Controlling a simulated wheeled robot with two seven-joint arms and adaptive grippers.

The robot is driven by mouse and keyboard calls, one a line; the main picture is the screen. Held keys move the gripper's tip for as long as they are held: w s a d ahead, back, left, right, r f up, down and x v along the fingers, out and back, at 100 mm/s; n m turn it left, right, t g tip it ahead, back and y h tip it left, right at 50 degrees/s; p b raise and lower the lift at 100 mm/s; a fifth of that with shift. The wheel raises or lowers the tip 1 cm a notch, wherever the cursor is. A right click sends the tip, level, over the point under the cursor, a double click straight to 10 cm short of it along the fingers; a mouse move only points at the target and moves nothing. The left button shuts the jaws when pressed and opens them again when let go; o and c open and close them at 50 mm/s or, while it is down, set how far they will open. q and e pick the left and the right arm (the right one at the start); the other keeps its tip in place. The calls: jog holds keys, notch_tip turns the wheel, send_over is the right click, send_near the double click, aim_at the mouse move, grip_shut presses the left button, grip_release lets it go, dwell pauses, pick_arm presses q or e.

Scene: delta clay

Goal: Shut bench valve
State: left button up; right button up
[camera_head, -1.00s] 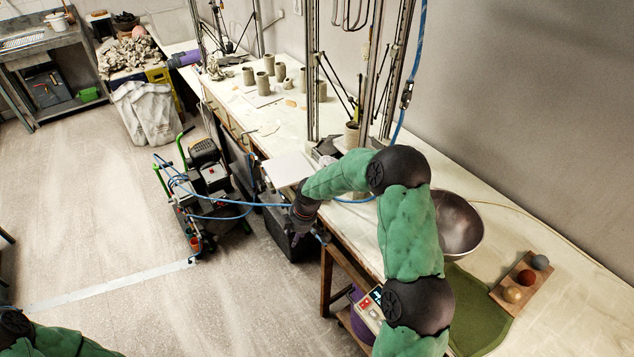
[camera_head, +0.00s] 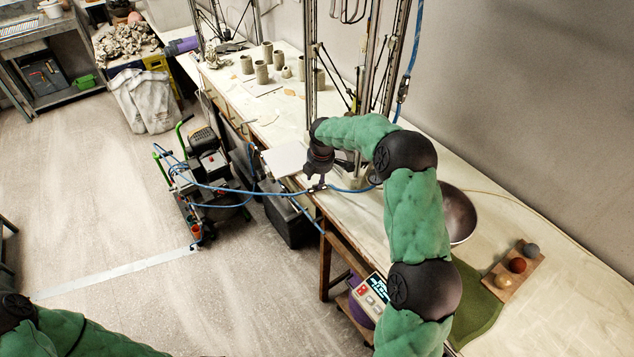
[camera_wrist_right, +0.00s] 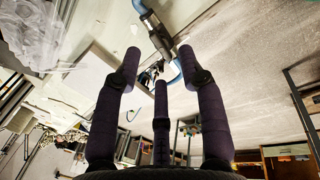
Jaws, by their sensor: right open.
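The bench valve (camera_head: 317,188) is a small metal fitting in the blue hose at the bench's front edge. In the right wrist view the valve (camera_wrist_right: 160,38) shows as a grey metal body just beyond the fingertips, joined to blue hose. Whether its handle is open or shut is too small to tell. My right gripper (camera_head: 318,174) points down close above the valve. In the wrist view its three dark fingers (camera_wrist_right: 160,62) are spread and empty. I cannot tell whether any finger touches the valve. My left gripper is out of view; only my left arm shows at bottom left.
The blue hose (camera_head: 230,189) runs from a wheeled compressor (camera_head: 205,165) on the floor. A metal bowl (camera_head: 459,214), a board with three balls (camera_head: 515,268) and tall metal uprights (camera_head: 312,70) stand on the bench. Grey clay cups (camera_head: 262,72) are further back.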

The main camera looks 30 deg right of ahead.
jog(key=shift+x, duration=1.45)
grip_shut()
